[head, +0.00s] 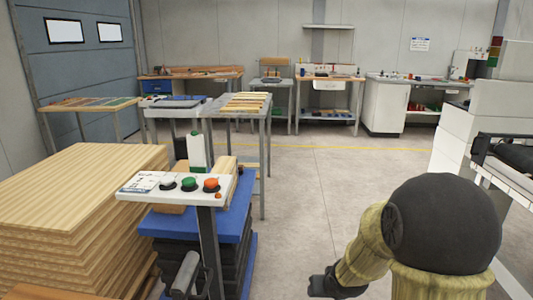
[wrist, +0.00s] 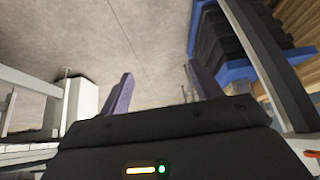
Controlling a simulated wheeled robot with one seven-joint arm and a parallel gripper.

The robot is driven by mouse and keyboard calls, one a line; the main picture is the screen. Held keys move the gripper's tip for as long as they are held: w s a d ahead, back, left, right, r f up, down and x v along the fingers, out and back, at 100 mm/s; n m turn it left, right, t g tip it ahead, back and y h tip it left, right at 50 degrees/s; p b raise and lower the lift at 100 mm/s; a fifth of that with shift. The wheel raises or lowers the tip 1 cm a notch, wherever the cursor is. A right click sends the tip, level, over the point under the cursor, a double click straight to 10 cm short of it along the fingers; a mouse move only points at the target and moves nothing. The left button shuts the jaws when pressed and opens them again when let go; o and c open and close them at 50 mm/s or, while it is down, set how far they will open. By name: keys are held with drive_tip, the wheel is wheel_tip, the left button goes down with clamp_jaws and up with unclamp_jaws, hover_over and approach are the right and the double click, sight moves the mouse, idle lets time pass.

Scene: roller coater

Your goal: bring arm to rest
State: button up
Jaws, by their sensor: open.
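My arm is folded low at the right of the head view, with a black rounded joint and yellowish links. The end of my arm, a dark piece (head: 325,284), shows small at the bottom centre; its fingers cannot be made out there. In the wrist view my gripper (wrist: 160,90) has two purple fingers standing well apart. It is open and empty, with only grey floor (wrist: 150,40) between the fingers.
Stacked wood boards (head: 70,200) fill the left. A white machine (head: 455,140) stands at the right. Floor (head: 320,190) in the middle is clear. Workbenches (head: 390,105) line the back wall.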

drive_tip(key=s+r+g, duration=0.3)
drive_tip(key=s+g, duration=0.1)
drive_tip(key=s, duration=1.2)
drive_tip(key=w+p+v, duration=0.2)
drive_tip(key=p+v, duration=1)
drive_tip(key=p, duration=0.1)
drive_tip(key=w+a+r+p+v, duration=0.1)
drive_tip(key=w+p+v, duration=0.2)
drive_tip(key=p+v, duration=0.9)
drive_tip(key=shift+w+r+p, duration=0.35)
drive_tip(key=shift+r, duration=0.15)
drive_tip(key=shift+a, duration=0.1)
drive_tip(key=shift+c, duration=0.4)
